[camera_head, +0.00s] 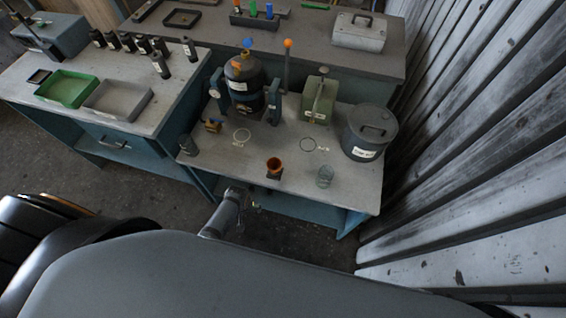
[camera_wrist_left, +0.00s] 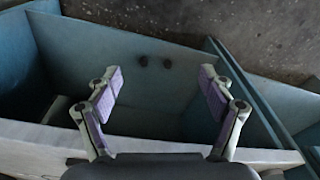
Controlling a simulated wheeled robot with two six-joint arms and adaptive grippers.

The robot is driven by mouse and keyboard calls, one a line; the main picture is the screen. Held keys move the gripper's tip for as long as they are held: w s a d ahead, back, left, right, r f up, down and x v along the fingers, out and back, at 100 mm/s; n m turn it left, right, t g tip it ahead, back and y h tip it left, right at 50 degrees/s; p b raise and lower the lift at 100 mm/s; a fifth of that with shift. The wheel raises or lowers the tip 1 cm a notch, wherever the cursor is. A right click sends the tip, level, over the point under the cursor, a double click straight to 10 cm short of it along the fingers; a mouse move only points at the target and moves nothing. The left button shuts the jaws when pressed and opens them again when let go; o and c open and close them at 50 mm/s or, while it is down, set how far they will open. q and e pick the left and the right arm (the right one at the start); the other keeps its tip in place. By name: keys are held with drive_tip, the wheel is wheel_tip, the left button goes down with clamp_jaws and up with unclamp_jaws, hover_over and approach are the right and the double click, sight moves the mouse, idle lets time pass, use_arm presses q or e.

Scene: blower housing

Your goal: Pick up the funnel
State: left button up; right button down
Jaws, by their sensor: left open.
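The likely funnel (camera_head: 274,163) is a small orange-brown cup shape, wide at the top, standing in a dark base near the front edge of the grey workbench (camera_head: 225,165) in the head view. My left gripper (camera_head: 256,203) is small and partly unclear there, low at the bench's front edge, just in front and left of the funnel and apart from it. In the left wrist view my left gripper (camera_wrist_left: 160,78) has its two purple-padded fingers spread wide with nothing between them. The funnel does not show in that view. My right gripper is not in view.
A dark blower housing (camera_head: 243,80), a green device (camera_head: 319,98) and a grey lidded pot (camera_head: 369,132) stand behind. The left wrist view shows blue cabinet panels (camera_wrist_left: 110,55) and floor (camera_wrist_left: 265,35). A corrugated wall (camera_head: 480,130) bounds the right.

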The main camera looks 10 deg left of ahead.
use_arm(q)
drive_tip(key=w+d+r+n+p, duration=0.1)
drive_tip(key=w+r, duration=0.4)
drive_tip(key=r, duration=0.3)
drive_tip(key=w+d+r+n+p, duration=0.1)
drive_tip(key=w+r+n, duration=0.1)
drive_tip(key=w+r, duration=0.45)
drive_tip(key=n+g+p, duration=0.1)
drive_tip(key=n, duration=0.2)
approach(274, 164)
drive_tip(key=shift+w, duration=0.35)
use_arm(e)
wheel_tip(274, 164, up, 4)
use_arm(q)
wheel_tip(274, 164, down, 5)
drive_tip(key=b, duration=0.5)
drive_tip(key=shift+s+f, duration=0.1)
drive_tip(key=shift+f, duration=0.05)
drive_tip(key=shift+f+b, duration=0.2)
drive_tip(key=shift+b, duration=0.35)
wheel_tip(274, 164, down, 5)
drive_tip(key=b, duration=0.6)
drive_tip(key=shift+a, duration=0.1)
drive_tip(key=shift+s+r, duration=0.1)
drive_tip(key=c, duration=1)
drive_tip(key=shift+o, duration=0.2)
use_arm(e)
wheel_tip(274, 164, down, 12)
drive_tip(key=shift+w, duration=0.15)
